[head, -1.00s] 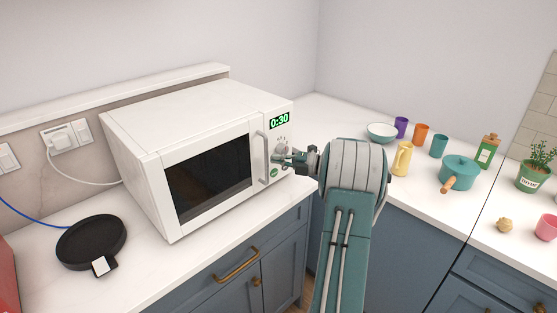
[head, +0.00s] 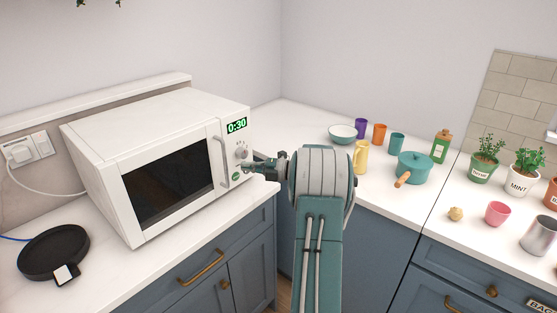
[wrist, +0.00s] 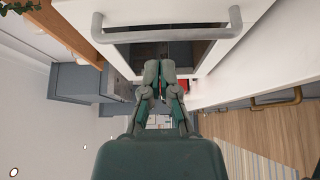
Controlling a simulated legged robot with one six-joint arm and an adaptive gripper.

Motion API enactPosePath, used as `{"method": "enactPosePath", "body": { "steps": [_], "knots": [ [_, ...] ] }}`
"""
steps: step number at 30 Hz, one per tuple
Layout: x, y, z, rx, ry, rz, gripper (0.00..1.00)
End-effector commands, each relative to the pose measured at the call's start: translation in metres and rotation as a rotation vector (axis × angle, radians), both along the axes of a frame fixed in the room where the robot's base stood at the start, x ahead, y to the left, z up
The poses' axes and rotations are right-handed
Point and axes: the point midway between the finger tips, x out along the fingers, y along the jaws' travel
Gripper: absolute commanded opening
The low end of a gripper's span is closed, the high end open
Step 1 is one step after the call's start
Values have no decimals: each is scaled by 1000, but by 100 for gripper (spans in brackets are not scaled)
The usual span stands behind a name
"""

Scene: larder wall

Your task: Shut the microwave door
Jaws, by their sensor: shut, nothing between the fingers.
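The white microwave (head: 165,125) stands on the left counter, its display reading 0:30. Its door (head: 165,185) has a dark window and a grey vertical handle (head: 221,162) on the right side. The door looks flush or nearly flush with the control panel; I cannot tell whether a thin gap is left. My gripper (head: 247,167) is shut and empty, just right of the handle and in front of the panel. In the wrist view the shut fingers (wrist: 160,72) point toward the dark window, with the handle (wrist: 165,31) above them. Contact cannot be told.
A black round pan (head: 53,255) lies left of the microwave. On the right counter stand a bowl (head: 342,134), several cups, a yellow jug (head: 361,157), a teal pot (head: 414,167) and potted herbs (head: 483,160). The air in front of the door is free.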

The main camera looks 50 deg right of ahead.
Motion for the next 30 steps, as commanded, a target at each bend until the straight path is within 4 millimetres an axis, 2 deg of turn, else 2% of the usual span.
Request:
{"method": "enactPosePath", "body": {
  "steps": [18,30],
  "knots": [
    [-21,-80,-2,1,0,-1,0],
    [-24,-88,-1,1,2,1,0]
  ]
}}
